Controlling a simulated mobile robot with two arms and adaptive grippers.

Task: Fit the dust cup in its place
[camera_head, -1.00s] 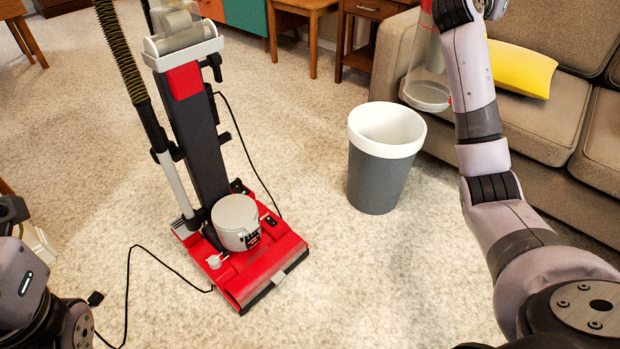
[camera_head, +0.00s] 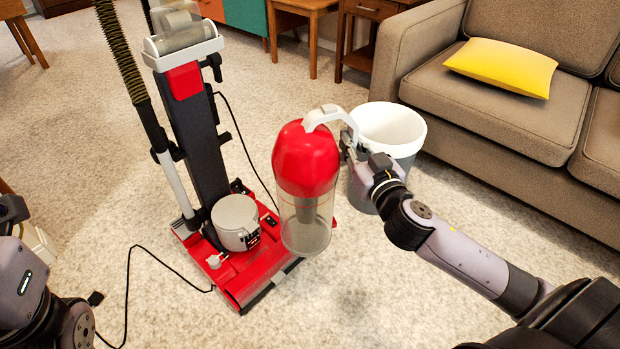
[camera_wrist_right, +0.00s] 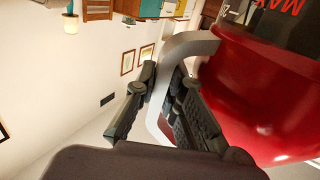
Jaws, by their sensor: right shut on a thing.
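The dust cup (camera_head: 306,185) has a red domed top, a clear lower bin and a white handle (camera_head: 325,115). It hangs upright in the air, to the right of the vacuum cleaner and in front of its red base. My right gripper (camera_head: 349,146) is shut on the handle, which also shows between the fingers in the right wrist view (camera_wrist_right: 165,95). The upright vacuum (camera_head: 190,140) has a dark column, a grey round motor housing (camera_head: 236,222) and a red floor head (camera_head: 245,280). The space above the housing is empty. My left arm shows at the lower left, its fingers out of view.
A grey bin with a white rim (camera_head: 412,130) stands just behind my right gripper. A sofa (camera_head: 500,110) with a yellow cushion (camera_head: 502,68) is at the right. A black cord (camera_head: 128,290) lies on the carpet at the left.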

